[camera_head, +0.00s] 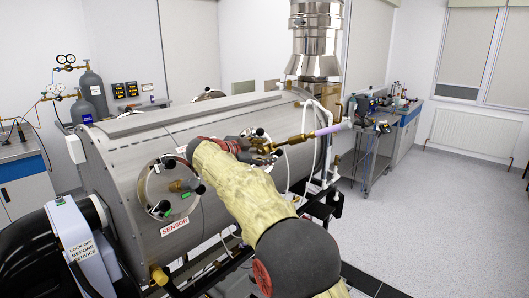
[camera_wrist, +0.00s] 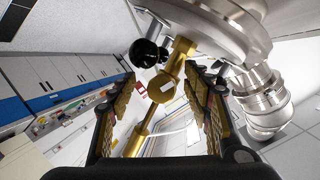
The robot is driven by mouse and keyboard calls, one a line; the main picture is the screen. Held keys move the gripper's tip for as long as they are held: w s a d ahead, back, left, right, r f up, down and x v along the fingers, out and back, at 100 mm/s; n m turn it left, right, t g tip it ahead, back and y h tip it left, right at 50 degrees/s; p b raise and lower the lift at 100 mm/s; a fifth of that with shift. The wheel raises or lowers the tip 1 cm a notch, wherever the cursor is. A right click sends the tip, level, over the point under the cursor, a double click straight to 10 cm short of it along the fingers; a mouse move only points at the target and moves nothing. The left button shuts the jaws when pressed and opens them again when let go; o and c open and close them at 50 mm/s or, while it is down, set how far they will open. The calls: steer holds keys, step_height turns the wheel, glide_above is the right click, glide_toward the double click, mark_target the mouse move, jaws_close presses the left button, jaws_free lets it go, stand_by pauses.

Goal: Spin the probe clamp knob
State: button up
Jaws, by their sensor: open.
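The probe is a brass rod (camera_head: 300,138) with a pale purple end (camera_head: 330,129), sticking out of a port on the steel burner chamber (camera_head: 130,140). In the wrist view the brass fitting and rod (camera_wrist: 163,88) run between my fingers. A black round knob (camera_wrist: 146,53) stands beside the brass fitting, just beyond the fingertips and toward the left one; it looks like the probe clamp knob. My gripper (camera_wrist: 160,72) is open, with a finger on each side of the brass fitting. In the head view my gripper (camera_head: 245,143) is at the port, partly hidden by my arm.
A second port with black knobs (camera_head: 172,187) sits above the SENSOR label (camera_head: 174,226). A white pipe (camera_head: 326,115) rises beside the probe. A steel flue (camera_head: 315,40) stands behind. A cart with instruments (camera_head: 375,135) is at right; the floor there (camera_head: 440,220) is clear.

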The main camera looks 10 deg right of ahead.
mark_target(262, 150)
steer(key=shift+o, duration=0.4)
steer(key=shift+a+r, duration=0.15)
steer(key=shift+b+v, duration=1.35)
steer(key=shift+v, duration=1.65)
steer(key=s+d+f+n+g+y, duration=0.1)
steer(key=s+d+f+n+y, duration=0.15)
steer(key=s, duration=0.65)
steer(key=s+d+f+n+g+y, duration=0.1)
steer(key=s+d+f+n+y, duration=0.2)
steer(key=s, duration=0.6)
steer(key=s+d+f+n+g+y, duration=0.15)
steer(key=s+d+n, duration=0.3)
steer(key=s, duration=0.45)
steer(key=s+a+f+n+y, duration=0.2)
steer(key=s+f, duration=0.6)
steer(key=s, duration=0.4)
steer(key=s+a+f+n+y, duration=0.2)
steer(key=s+f+n, duration=0.3)
steer(key=s, duration=0.6)
step_height(262, 150, down, 3)
steer(key=shift+s+a+r+n+y, duration=0.1)
steer(key=shift+s+a+n+y, duration=0.25)
steer(key=shift+a, duration=0.35)
steer(key=shift+c, duration=0.3)
